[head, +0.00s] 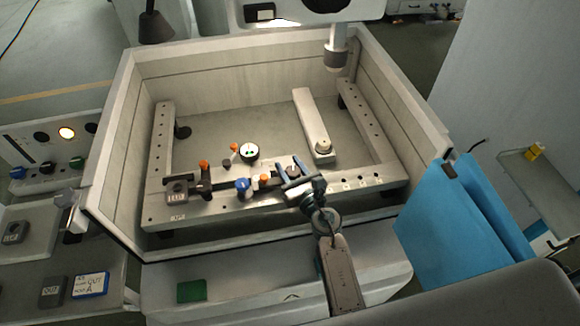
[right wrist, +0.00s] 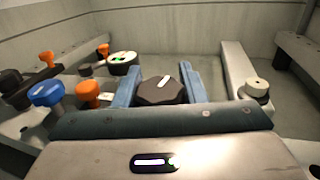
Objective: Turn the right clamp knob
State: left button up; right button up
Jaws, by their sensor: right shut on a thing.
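The right clamp knob (right wrist: 163,91) is dark and faceted, with a white bar mark on top. It sits between the two blue fingers of my right gripper (right wrist: 159,84) in the right wrist view. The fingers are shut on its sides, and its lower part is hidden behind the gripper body. In the head view my right gripper (head: 288,174) reaches over the front rail of the frame (head: 220,207), mostly covering the knob. My left gripper does not show in either view.
A blue knob (head: 242,185), orange knobs (head: 264,179) (head: 203,164) and a round dial (head: 249,151) stand left of my right gripper. A pale arm with a round button (head: 322,146) lies to the right. Tank walls (head: 120,130) surround the frame. Blue panels (head: 450,215) stand outside at right.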

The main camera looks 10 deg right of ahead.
jog(key=o, duration=1)
jog(key=shift+b+v, duration=1.6)
jog(key=shift+v, duration=3.8)
jog(key=shift+c, duration=0.2)
